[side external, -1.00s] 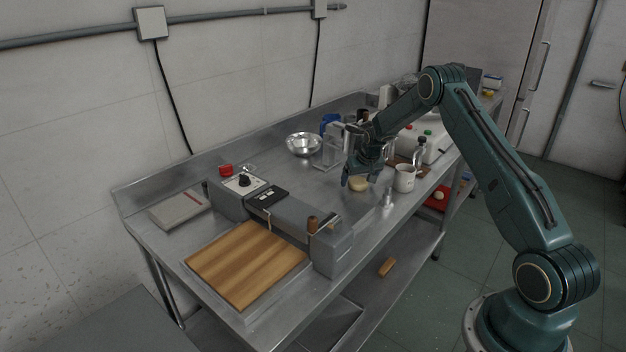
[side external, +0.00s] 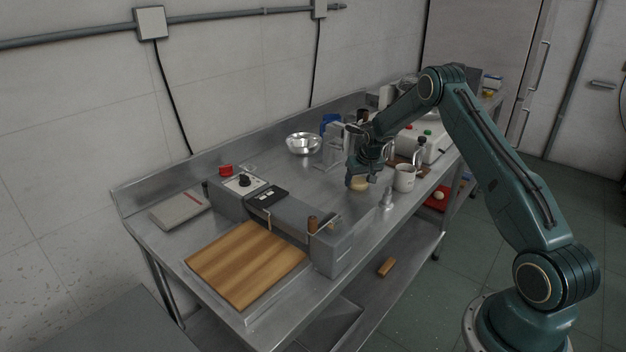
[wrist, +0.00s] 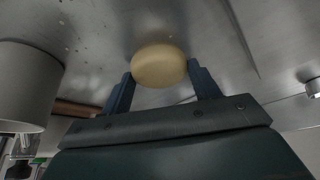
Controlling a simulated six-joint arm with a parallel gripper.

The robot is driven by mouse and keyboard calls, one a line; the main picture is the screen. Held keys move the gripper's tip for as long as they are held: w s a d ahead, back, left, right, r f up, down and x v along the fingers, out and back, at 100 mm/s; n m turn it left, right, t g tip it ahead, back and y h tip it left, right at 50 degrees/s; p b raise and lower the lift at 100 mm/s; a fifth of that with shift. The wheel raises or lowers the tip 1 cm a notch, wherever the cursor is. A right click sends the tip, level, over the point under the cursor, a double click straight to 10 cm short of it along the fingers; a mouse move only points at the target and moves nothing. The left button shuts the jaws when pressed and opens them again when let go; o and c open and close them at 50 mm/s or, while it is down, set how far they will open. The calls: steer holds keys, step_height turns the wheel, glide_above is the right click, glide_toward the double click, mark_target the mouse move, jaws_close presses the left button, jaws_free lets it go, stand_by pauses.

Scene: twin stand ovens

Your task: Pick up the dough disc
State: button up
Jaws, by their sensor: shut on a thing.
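The dough disc (side external: 358,184) is a pale yellow round on the steel table, under my gripper. In the wrist view the dough disc (wrist: 159,66) sits between the two dark blue fingers, near their tips. My gripper (side external: 361,180) points down and is shut on the disc; its fingers also show in the wrist view (wrist: 160,82). In the side view the fingers partly cover the disc. The disc appears at table height; whether it touches the steel I cannot tell.
A white mug (side external: 404,179) stands close on the right, and also in the wrist view (wrist: 28,85). A small metal shaker (side external: 387,197) stands in front. A steel bowl (side external: 303,144) is behind. A wooden board (side external: 246,264) and grey machine (side external: 290,222) lie to the left.

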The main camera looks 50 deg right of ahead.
mark_target(362, 186)
steer(key=shift+r, duration=0.15)
steer(key=shift+r, duration=0.5)
steer(key=shift+s+a, duration=0.5)
steer(key=shift+s, duration=0.2)
steer(key=shift+s+a+r, duration=0.2)
steer(key=shift+s+a, duration=0.1)
steer(key=shift+s, duration=0.2)
steer(key=shift+s+a+r, duration=0.15)
steer(key=shift+s+a, duration=0.15)
steer(key=shift+s, duration=0.15)
step_height(362, 186, up, 13)
steer(key=shift+a, duration=0.1)
